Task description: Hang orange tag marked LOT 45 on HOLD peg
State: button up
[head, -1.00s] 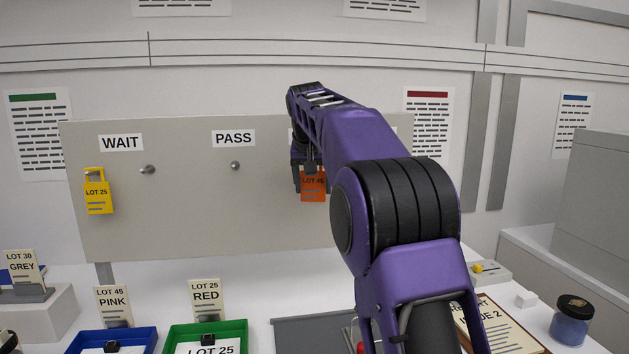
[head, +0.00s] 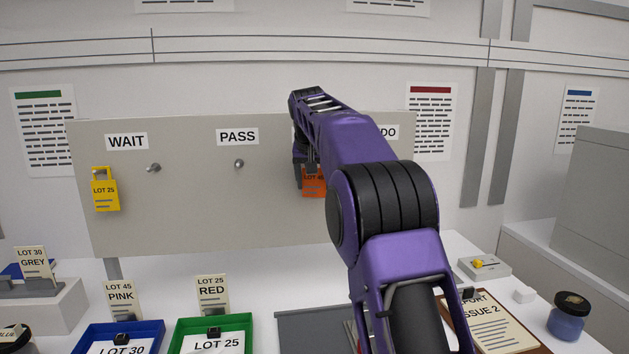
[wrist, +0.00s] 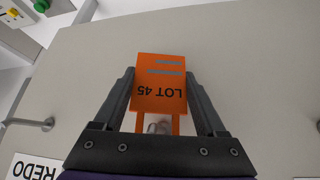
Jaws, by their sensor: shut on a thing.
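The orange tag (wrist: 160,97) marked LOT 45 is upside down in the wrist view, its loop toward my gripper's base. My gripper (wrist: 160,82) is shut on it, one finger at each side. A blurred metal peg end (wrist: 158,127) shows within the tag's loop opening; I cannot tell whether it passes through. In the head view the tag (head: 312,187) hangs upright below my gripper (head: 311,164), in front of the grey peg board (head: 200,218). My arm hides the label above this peg, so the word HOLD does not show.
The WAIT peg (head: 153,168) and PASS peg (head: 239,163) are bare. A yellow LOT 25 tag (head: 105,193) hangs at the board's left. The REDO peg (wrist: 38,123) is bare in the wrist view. Blue (head: 150,333) and green (head: 247,322) trays stand below.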

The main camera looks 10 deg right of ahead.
jog(key=shift+w+f, duration=0.1)
jog(key=shift+f, duration=0.05)
jog(key=o, duration=1.2)
jog(key=shift+o, duration=0.2)
